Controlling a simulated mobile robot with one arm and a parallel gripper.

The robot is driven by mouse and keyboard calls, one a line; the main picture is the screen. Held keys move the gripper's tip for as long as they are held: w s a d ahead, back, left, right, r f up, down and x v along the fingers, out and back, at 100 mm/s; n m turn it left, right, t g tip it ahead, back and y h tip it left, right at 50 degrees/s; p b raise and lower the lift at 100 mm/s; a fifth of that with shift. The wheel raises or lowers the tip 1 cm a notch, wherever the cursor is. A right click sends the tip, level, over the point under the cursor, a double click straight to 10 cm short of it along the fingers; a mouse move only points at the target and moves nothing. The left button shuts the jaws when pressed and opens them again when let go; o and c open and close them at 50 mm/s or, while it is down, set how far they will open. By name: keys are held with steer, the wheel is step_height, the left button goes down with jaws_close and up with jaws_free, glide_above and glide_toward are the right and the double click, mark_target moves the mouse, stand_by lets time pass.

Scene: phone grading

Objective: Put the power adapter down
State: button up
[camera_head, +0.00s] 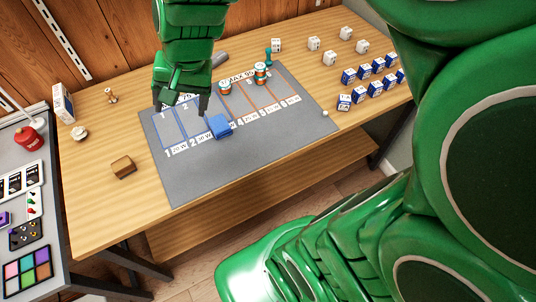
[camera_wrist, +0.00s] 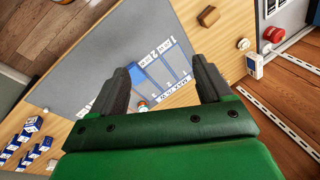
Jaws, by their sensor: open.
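My gripper (camera_head: 181,108) hangs over the left part of a grey mat (camera_head: 190,180) with its fingers apart and nothing seen between them. In the wrist view, my gripper (camera_wrist: 160,78) shows two dark fingers spread above the numbered lanes. A blue block (camera_head: 219,126) sits on the mat, just right of and in front of the fingers. It also shows in the wrist view (camera_wrist: 144,80), between the fingers and below them. I cannot tell for certain whether this block is the power adapter. No other thing is clearly recognisable as one.
Two striped cylinders (camera_head: 260,73) and a teal pawn (camera_head: 268,56) stand on the back of the mat. A brown block (camera_head: 123,167) is at left. The mat's front strip is clear.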

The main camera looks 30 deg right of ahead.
steer(key=s+d+f+n+g+h, duration=0.1)
steer(key=s+d, duration=0.3)
steer(key=s, duration=0.5)
steer(key=s+d+f+n+g+h, duration=0.1)
steer(key=s+d, duration=0.4)
steer(key=s, duration=0.5)
steer(key=n+g+h, duration=0.1)
steer(key=n, duration=0.1)
steer(key=shift+f+n+g, duration=0.15)
steer(key=shift+n+g, duration=0.15)
steer(key=shift+g, duration=0.1)
